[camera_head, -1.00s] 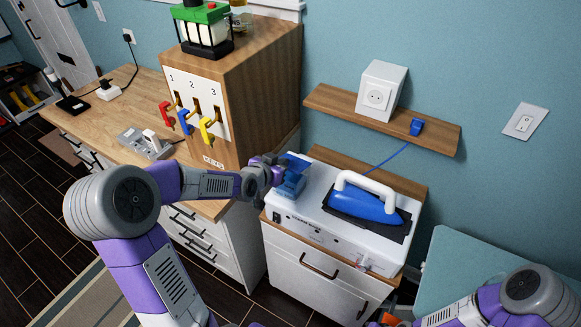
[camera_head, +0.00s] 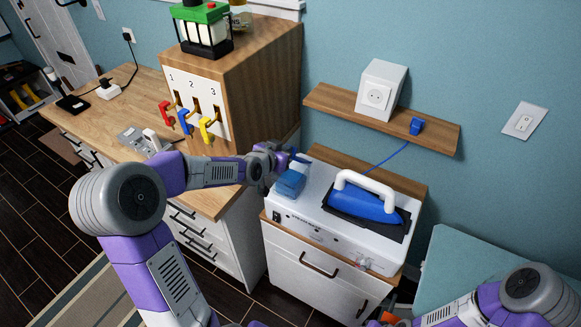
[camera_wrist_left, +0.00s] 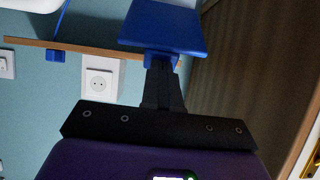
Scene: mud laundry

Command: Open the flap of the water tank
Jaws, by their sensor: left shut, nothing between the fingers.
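The blue water tank (camera_head: 291,183) sits on the left end of the white ironing station (camera_head: 315,222). Its darker blue flap (camera_head: 300,157) stands raised above the back of the tank, partly hidden by my left gripper (camera_head: 286,160). In the left wrist view the flap (camera_wrist_left: 165,28) is a flat blue panel just beyond the fingertips (camera_wrist_left: 160,68). The fingers are shut with nothing between them, at the flap's edge; whether they touch it I cannot tell. My right forearm shows at the lower right, but its gripper is out of view.
A blue iron (camera_head: 366,204) with a white handle rests on the station, right of the tank. A wooden cabinet (camera_head: 250,90) with coloured levers stands close behind my left forearm. A wall shelf (camera_head: 340,110) carries a white socket box (camera_head: 381,88) and a blue plug (camera_head: 416,127).

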